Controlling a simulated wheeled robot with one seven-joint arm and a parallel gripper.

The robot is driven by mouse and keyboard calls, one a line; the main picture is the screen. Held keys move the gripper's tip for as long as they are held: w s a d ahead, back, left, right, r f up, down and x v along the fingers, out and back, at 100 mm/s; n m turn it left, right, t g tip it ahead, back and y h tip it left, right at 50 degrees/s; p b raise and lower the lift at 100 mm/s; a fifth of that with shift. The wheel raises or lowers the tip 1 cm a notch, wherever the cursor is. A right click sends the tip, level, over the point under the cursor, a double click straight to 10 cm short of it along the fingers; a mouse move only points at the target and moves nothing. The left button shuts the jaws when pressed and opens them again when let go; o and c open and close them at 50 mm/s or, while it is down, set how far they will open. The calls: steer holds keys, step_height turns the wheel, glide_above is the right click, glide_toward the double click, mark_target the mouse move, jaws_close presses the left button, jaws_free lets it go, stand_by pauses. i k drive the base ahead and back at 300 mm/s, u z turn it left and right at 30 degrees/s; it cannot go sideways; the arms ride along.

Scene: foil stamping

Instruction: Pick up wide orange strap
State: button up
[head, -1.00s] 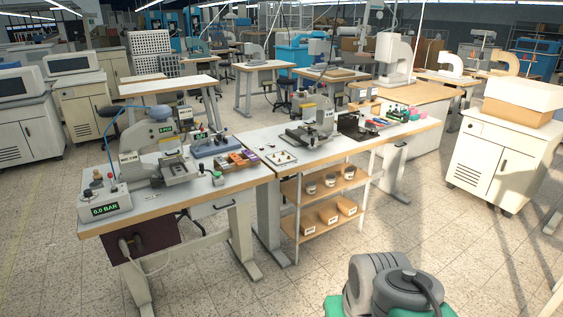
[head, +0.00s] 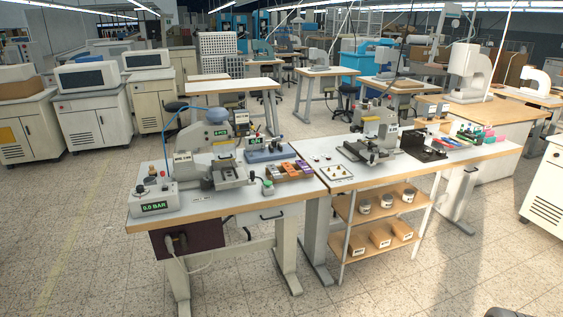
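A small organiser (head: 289,171) with orange and purple pieces in it sits on the left workbench, near its right end. The orange pieces (head: 277,168) are too small to tell which of them is a wide strap. My gripper is not in view. Only a dark sliver of what seems to be my arm shows at the bottom right edge.
The left workbench (head: 208,208) carries a grey stamping press (head: 217,135) and a control box reading 0.0 BAR (head: 155,194). A second workbench (head: 340,185) adjoins on the right, with shelves (head: 352,214) below. The tiled floor in front is open.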

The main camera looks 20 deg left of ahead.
mark_target(292, 171)
steer(key=u, duration=0.45)
steer(key=i, duration=2)
steer(key=u, duration=1.85)
steer(key=i, duration=1)
steer(key=u, duration=1.1)
